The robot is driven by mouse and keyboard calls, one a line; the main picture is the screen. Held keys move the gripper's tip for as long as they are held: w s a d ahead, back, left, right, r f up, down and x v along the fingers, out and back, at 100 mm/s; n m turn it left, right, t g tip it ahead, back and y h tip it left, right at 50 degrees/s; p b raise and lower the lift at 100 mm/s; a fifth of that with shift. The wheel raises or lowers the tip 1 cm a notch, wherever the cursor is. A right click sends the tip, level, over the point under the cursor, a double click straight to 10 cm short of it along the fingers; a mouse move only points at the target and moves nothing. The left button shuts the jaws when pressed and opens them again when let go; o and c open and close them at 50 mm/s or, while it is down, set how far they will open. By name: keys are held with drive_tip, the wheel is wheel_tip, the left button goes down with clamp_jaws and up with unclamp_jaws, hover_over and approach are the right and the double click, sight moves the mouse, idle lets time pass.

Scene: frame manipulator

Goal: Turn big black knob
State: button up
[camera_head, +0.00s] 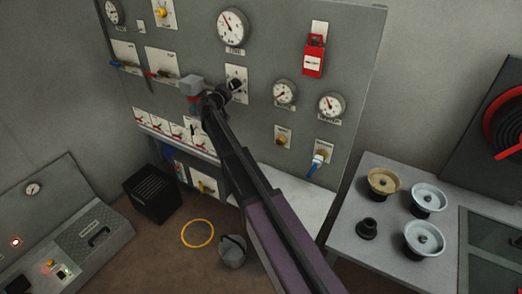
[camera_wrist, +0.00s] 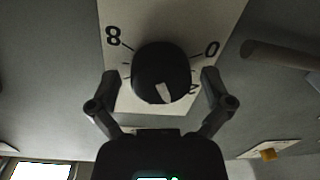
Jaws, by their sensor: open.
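The big black knob (camera_wrist: 158,66) sits on a white dial plate (camera_wrist: 220,12) in the wrist view. The figures 8 and 0 show beside it, and another figure at its lower right is partly hidden. The knob's white pointer mark is at its lower edge. My gripper (camera_wrist: 160,78) is open, with one finger on each side of the knob and a visible gap on both sides. I cannot tell how far the fingertips reach along its depth. In the head view my gripper (camera_head: 224,92) is at the plate (camera_head: 235,72) on the grey panel.
A grey box (camera_head: 191,85) on the panel is close to my gripper's left. A red lockout box (camera_head: 313,58) and gauges (camera_head: 284,93) are to the right. A grey cylindrical bar (camera_wrist: 275,54) protrudes at the right in the wrist view. A bucket (camera_head: 233,250) stands on the floor below.

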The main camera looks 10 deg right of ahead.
drive_tip(key=m, duration=0.4)
drive_tip(key=shift+m, duration=0.4)
drive_tip(key=v, duration=1.4)
drive_tip(key=s+d+f+n+g+y+p, duration=0.1)
drive_tip(key=s+d+f+n+g+y, duration=0.1)
drive_tip(key=s+d+f+g, duration=0.2)
drive_tip(key=s+d+f+n+g+y+p, duration=0.1)
drive_tip(key=s+d+f+g, duration=0.4)
drive_tip(key=s, duration=0.8)
drive_tip(key=shift+s+d+f+n+y, duration=0.2)
drive_tip(key=shift+d+f+n+y, duration=0.5)
drive_tip(key=shift+d, duration=1.65)
drive_tip(key=shift+f, duration=0.3)
drive_tip(key=s+a+f+n+g+y, duration=0.1)
drive_tip(key=s+f+n+g+y, duration=0.1)
drive_tip(key=s, duration=0.6)
drive_tip(key=s+a+f+n+g+y, duration=0.1)
drive_tip(key=s+f+n+g+y, duration=0.1)
drive_tip(key=s, duration=0.6)
drive_tip(key=f+n+y, duration=0.1)
drive_tip(key=n+y, duration=0.1)
drive_tip(key=y, duration=0.1)
drive_tip(key=shift+s+y, duration=0.3)
